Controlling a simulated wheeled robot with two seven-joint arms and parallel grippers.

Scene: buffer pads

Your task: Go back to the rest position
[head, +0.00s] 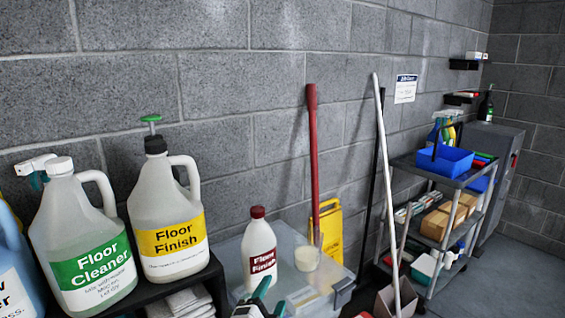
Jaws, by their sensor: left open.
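My left gripper (260,299) shows only in part at the bottom edge of the head view, just below the small white bottle with a red cap and a "Floor Finish" label (259,256). It is open, and I see nothing held in it. Most of its body is cut off by the frame. My right gripper is not in view.
Large jugs of Floor Cleaner (80,240) and Floor Finish (165,215) stand on a dark shelf at left. A clear plastic bin (222,262) is beside it. A red handle (312,150) and white pole (386,180) lean by the wall. A cart (405,163) stands at right.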

